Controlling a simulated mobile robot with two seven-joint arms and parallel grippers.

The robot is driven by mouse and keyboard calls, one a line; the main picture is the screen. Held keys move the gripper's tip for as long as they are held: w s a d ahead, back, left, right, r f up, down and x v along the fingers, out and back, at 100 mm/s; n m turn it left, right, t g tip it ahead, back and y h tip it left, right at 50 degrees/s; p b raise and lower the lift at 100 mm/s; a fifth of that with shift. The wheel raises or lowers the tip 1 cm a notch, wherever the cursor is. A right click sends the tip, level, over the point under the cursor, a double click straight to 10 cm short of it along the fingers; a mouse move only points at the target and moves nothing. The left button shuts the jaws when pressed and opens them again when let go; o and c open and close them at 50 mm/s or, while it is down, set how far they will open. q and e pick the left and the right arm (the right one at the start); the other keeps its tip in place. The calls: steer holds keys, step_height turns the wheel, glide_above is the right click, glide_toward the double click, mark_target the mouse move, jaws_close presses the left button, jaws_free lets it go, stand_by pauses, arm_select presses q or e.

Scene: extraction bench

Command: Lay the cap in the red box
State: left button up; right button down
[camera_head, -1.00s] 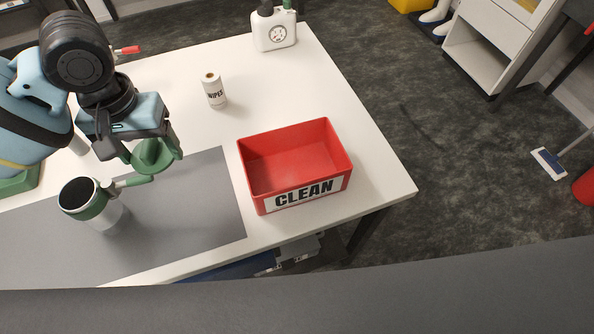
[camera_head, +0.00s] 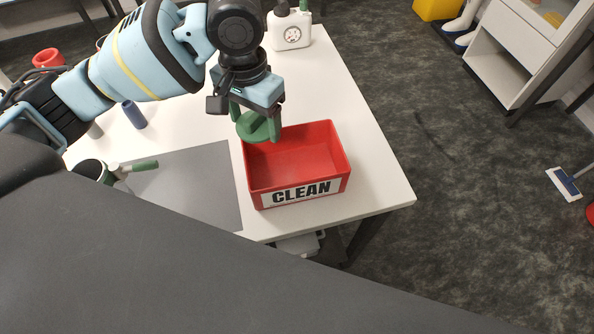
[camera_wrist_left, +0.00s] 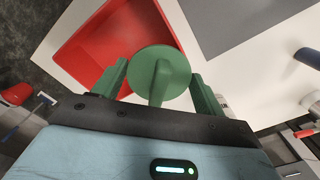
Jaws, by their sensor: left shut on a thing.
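My left gripper (camera_head: 257,124) is shut on a round green cap (camera_head: 251,127). It holds the cap above the back left part of the red box, and the cap overlaps the box's rim in the head view. The red box (camera_head: 336,150) is open, carries a CLEAN label and looks empty where I can see inside. In the left wrist view the cap (camera_wrist_left: 160,68) sits between the two green fingers (camera_wrist_left: 163,84), with the red box (camera_wrist_left: 84,48) beyond it. My right gripper is not in view.
A grey mat (camera_head: 190,190) lies left of the box. A blue cylinder (camera_head: 134,114) stands behind the mat. A white jug (camera_head: 290,31) stands at the back.

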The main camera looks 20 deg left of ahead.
arm_select(q)
steer(key=m, duration=0.2)
steer(key=d+m+p, duration=0.1)
steer(key=m, duration=0.1)
steer(key=d+m+p, duration=0.1)
steer(key=shift+w+f+m, duration=0.25)
steer(key=shift+m, duration=0.15)
steer(key=m, duration=0.2)
steer(key=d+m+p, duration=0.1)
steer(key=d+m, duration=0.1)
steer(key=m, duration=0.1)
steer(key=shift+w+f+m+p, duration=0.15)
steer(key=shift+f+m+p, duration=0.15)
steer(key=shift+p, duration=0.05)
steer(key=d+m+p, duration=0.2)
steer(key=m, duration=0.9)
glide_above(293, 172)
steer(key=shift+f+p, duration=0.4)
steer(key=shift+f, duration=3.1)
step_height(293, 172, down, 4)
steer(key=shift+r, duration=0.15)
steer(key=shift+f, duration=0.25)
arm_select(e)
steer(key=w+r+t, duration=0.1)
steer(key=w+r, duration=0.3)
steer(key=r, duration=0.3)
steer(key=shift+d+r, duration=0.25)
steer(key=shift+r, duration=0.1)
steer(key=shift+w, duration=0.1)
